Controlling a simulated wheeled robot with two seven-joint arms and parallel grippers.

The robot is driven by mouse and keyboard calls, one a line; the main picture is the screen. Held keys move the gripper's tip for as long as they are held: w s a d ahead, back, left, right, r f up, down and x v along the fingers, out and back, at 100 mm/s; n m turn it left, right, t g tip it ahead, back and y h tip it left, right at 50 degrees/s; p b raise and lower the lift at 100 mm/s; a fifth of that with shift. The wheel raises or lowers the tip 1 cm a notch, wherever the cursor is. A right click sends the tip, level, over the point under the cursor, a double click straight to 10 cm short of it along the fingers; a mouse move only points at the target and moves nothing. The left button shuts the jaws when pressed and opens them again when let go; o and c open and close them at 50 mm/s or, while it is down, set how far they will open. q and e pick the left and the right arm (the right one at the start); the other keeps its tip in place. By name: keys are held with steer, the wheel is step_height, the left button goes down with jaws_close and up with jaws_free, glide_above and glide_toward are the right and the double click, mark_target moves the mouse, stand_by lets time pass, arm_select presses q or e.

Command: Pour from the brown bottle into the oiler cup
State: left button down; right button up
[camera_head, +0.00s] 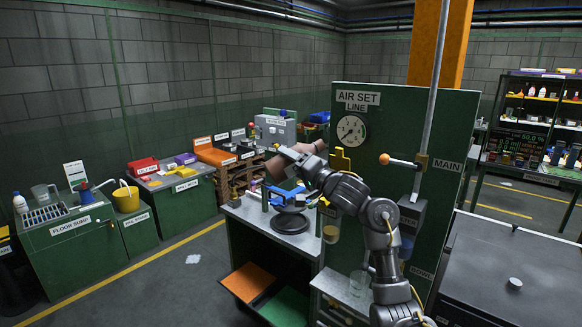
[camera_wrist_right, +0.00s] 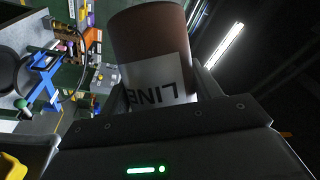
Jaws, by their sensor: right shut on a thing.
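The brown bottle (camera_wrist_right: 150,40) fills the middle of the right wrist view, with a white label reading LINE upside down there. My right gripper (camera_wrist_right: 160,100) is shut on it. In the head view the bottle (camera_head: 276,170) shows partly behind my right gripper (camera_head: 288,163). It is held up above the workbench, left of the green AIR SET panel, and looks tilted. A clear bowl with amber contents (camera_head: 331,232) hangs low on the panel's left side. I cannot tell whether it is the oiler cup. My left gripper is out of view.
The green panel (camera_head: 385,105) with a gauge stands right beside my right arm. A blue stand (camera_head: 289,196) is on the workbench (camera_head: 252,213) below the gripper. A clear beaker (camera_head: 359,283) stands lower right. Floor at left is open.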

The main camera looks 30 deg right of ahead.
steer(key=shift+d+f+m+b, duration=0.1)
steer(key=shift+f+m+b, duration=0.1)
steer(key=shift+m+b, duration=0.15)
steer(key=shift+s+d+f+m+t+h, duration=0.25)
steer(key=shift+d+f+m+t, duration=0.3)
steer(key=shift+m, duration=0.7)
steer(key=shift+r, duration=0.1)
steer(key=shift+s+d+t+p, duration=0.15)
steer(key=shift+t+p, duration=0.1)
steer(key=shift+p, duration=0.2)
steer(key=shift+m+h+p, duration=0.3)
steer(key=shift+h+p, duration=0.05)
steer(key=shift+p, duration=0.1)
steer(key=shift+d+f+p, duration=0.1)
steer(key=shift+f+p, duration=0.1)
steer(key=shift+p, duration=0.3)
